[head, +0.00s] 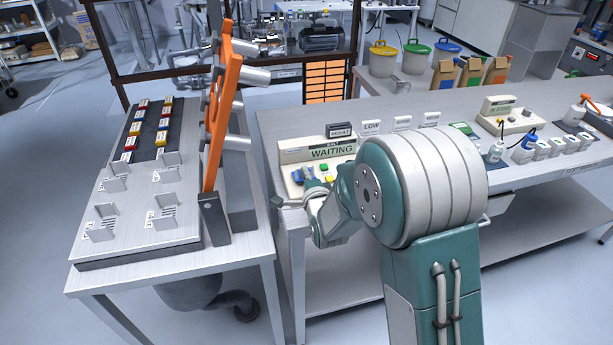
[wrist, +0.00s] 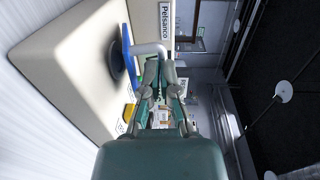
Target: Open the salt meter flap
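The salt meter (head: 322,155) is a beige box on the right-hand bench, its green screen reading WAITING. In the wrist view its beige body (wrist: 75,55) fills the upper left, turned on its side. A blue flap-like part (wrist: 128,50) stands out from it beside a dark round part. A white bent bar (wrist: 150,48) runs from the blue part towards my fingertips. My gripper (wrist: 161,72) has its fingers a narrow gap apart at the bar's end; whether they touch or grip it is unclear.
A left-hand table (head: 160,245) carries a sloped panel with coloured blocks and small brackets. An orange upright (head: 222,110) stands at its right edge. Bottles and another beige meter (head: 510,115) stand farther right on the bench (head: 400,110). A gap separates the two tables.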

